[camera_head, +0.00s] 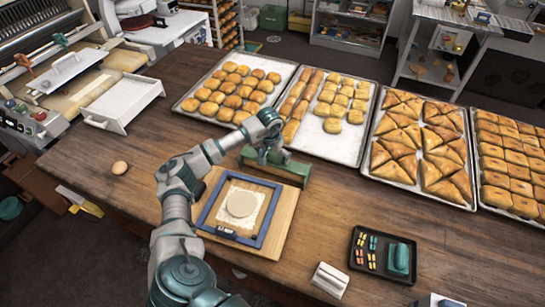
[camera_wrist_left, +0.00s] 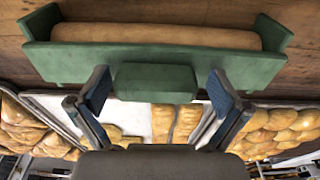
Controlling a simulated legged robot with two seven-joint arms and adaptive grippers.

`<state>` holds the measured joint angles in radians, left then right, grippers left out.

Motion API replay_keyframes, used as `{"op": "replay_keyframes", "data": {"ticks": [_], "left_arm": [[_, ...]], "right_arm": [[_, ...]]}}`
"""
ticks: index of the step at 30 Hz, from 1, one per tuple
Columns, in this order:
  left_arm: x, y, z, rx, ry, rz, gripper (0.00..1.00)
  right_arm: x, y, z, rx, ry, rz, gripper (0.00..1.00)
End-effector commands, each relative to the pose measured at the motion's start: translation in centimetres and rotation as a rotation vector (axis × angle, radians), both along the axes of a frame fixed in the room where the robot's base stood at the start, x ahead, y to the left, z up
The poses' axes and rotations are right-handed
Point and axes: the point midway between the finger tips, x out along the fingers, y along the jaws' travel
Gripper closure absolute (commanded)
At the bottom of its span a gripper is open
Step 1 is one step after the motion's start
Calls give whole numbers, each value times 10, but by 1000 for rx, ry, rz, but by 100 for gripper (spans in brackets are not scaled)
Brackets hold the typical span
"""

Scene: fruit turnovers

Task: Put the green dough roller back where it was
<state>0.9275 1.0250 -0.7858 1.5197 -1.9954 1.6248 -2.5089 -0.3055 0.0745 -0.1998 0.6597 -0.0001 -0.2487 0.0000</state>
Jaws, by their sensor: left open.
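The green dough roller (camera_head: 290,171) stands on the wooden table at the far edge of the wooden board. In the left wrist view, its green frame (camera_wrist_left: 150,66) holds a pale wooden cylinder, and a green handle block (camera_wrist_left: 155,84) sticks out from it. My left gripper (camera_head: 264,155) is over the roller. In the left wrist view, its open fingers (camera_wrist_left: 157,80) stand one on each side of the handle block, with a visible gap on both sides. The arm and gripper hide part of the roller in the head view. My right gripper is not in view.
A blue frame (camera_head: 267,217) around a flat dough disc (camera_head: 242,204) lies on the board (camera_head: 284,215). Trays of pastries (camera_head: 365,155) line the table's far side. An egg (camera_head: 120,168) lies left; a black tray (camera_head: 383,269) and white object (camera_head: 329,279) are front right. Table around the egg is clear.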

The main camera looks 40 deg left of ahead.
Motion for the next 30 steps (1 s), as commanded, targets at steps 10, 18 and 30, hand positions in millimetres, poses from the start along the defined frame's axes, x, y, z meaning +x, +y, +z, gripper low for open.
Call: {"op": "replay_keyframes", "data": {"ticks": [10, 18, 30], "left_arm": [[-5, 0, 58, -1, -8, -3, 0], [-13, -2, 113, -3, -5, -2, 0], [-16, -5, 132, -2, -4, -2, 0]], "right_arm": [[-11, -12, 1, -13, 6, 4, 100], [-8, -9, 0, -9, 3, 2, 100], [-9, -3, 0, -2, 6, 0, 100]]}}
